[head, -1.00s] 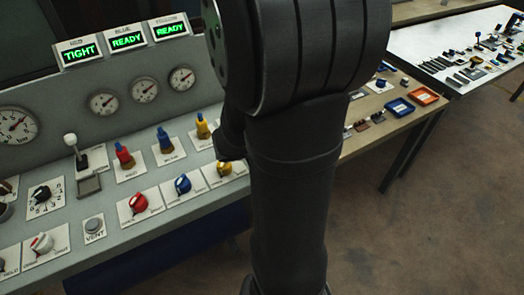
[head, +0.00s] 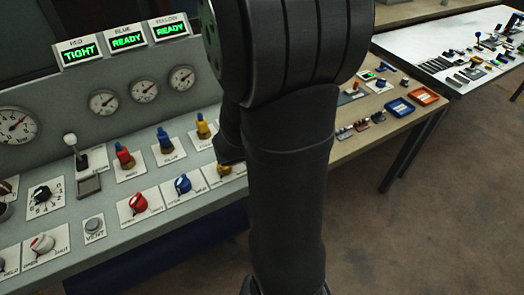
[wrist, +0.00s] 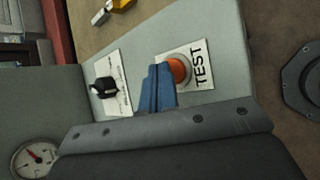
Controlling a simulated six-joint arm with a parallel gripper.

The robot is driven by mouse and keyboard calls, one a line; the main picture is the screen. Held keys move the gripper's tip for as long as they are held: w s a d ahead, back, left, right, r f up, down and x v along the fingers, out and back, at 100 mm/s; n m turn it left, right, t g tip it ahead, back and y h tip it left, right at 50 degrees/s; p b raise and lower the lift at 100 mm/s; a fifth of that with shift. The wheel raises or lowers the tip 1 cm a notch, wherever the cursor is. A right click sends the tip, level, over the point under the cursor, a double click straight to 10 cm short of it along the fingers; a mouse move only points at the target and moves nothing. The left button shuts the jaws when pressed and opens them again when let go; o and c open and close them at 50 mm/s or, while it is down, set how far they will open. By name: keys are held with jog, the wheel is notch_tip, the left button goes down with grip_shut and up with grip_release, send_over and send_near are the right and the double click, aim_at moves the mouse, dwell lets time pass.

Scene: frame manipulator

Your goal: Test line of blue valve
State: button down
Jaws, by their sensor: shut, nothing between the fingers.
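The blue valve is the blue knob (head: 183,184) on the sloped grey console, between the red knob (head: 139,203) and the yellow one. A blue-topped fitting (head: 165,141) stands behind it. The BLUE display (head: 127,40) reads READY, as does YELLOW (head: 171,29); RED (head: 80,51) reads TIGHT. In the wrist view an orange button (wrist: 179,70) sits on a white plate marked TEST (wrist: 199,66). My gripper (wrist: 158,67) has its blue fingers shut together and empty, close beside the orange button and partly overlapping it in view. I cannot tell whether they touch. The head view hides my gripper behind my arm.
A black knob (wrist: 103,87) sits on a plate left of the TEST plate. Round gauges (head: 144,90) line the console's upright panel. A VENT button (head: 94,225) and a white knob (head: 42,242) are near its front edge. A wooden bench with trays (head: 400,107) stands to the right.

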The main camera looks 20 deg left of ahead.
jog(key=shift+f, duration=0.3)
jog(key=shift+r, duration=0.1)
dwell(0.3)
jog(key=shift+r, duration=0.8)
jog(key=shift+r, duration=2.5)
jog(key=shift+r, duration=1.9)
jog(key=shift+f, duration=0.1)
